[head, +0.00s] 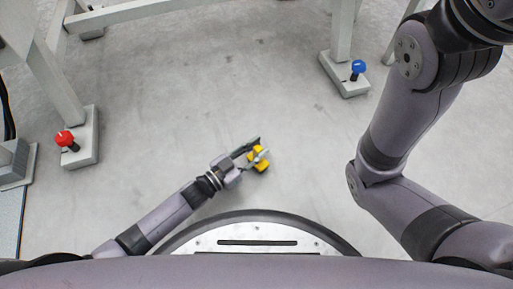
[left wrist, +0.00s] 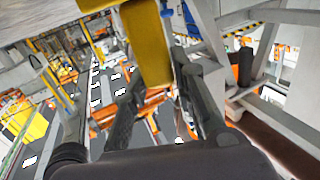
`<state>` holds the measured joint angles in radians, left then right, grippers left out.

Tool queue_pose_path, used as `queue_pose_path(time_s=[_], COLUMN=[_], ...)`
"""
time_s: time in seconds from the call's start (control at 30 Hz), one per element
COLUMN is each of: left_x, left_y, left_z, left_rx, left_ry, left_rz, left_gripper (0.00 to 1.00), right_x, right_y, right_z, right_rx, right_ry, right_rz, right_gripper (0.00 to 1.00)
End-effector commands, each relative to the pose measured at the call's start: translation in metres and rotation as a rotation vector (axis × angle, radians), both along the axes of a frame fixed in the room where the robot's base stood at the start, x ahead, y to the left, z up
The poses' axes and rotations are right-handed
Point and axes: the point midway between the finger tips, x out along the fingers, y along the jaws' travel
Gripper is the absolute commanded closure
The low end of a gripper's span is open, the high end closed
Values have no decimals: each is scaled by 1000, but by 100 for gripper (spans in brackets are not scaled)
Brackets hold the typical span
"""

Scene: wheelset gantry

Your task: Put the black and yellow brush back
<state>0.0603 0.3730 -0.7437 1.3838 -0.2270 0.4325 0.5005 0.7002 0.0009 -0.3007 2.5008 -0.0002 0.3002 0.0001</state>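My left gripper (head: 254,154) is low over the grey floor, in front of my base. A yellow object, which looks like the yellow part of the black and yellow brush (head: 262,166), sits between its fingers. In the left wrist view the yellow part of the brush (left wrist: 146,45) rises between and beyond the two dark fingers of my left gripper (left wrist: 165,95), which appear closed on it. Any black part of the brush is hard to tell from the fingers. My right arm is at the right of the head view, and its gripper is out of the picture.
A red knob (head: 64,138) sits on a grey frame foot at left, and a blue knob (head: 358,67) on another foot (head: 344,82) at upper right. Light gantry legs and beams stand at the back. The floor (head: 210,85) between them is clear.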

Motion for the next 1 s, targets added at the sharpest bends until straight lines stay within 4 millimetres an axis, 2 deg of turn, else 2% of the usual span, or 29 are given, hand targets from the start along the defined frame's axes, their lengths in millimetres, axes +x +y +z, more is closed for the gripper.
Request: queue_pose_path(time_s=[0.23, 0.6, 0.77, 1.0], left_x=[0, -1, -18, -52], left_y=[0, 1, 20, 61], left_z=[0, 5, 7, 7], left_rx=[0, 0, 2, 3], left_ry=[0, 1, 5, 5], left_rz=[0, 0, 1, 1], left_gripper=[58, 58, 58, 58], right_x=[0, 0, 0, 0], right_y=[0, 0, 0, 0], right_z=[0, 5, 21, 46], right_rx=[0, 0, 0, 0], right_ry=[0, 0, 0, 1], right_rz=[0, 0, -1, -1], right_gripper=[60, 60, 60, 60])
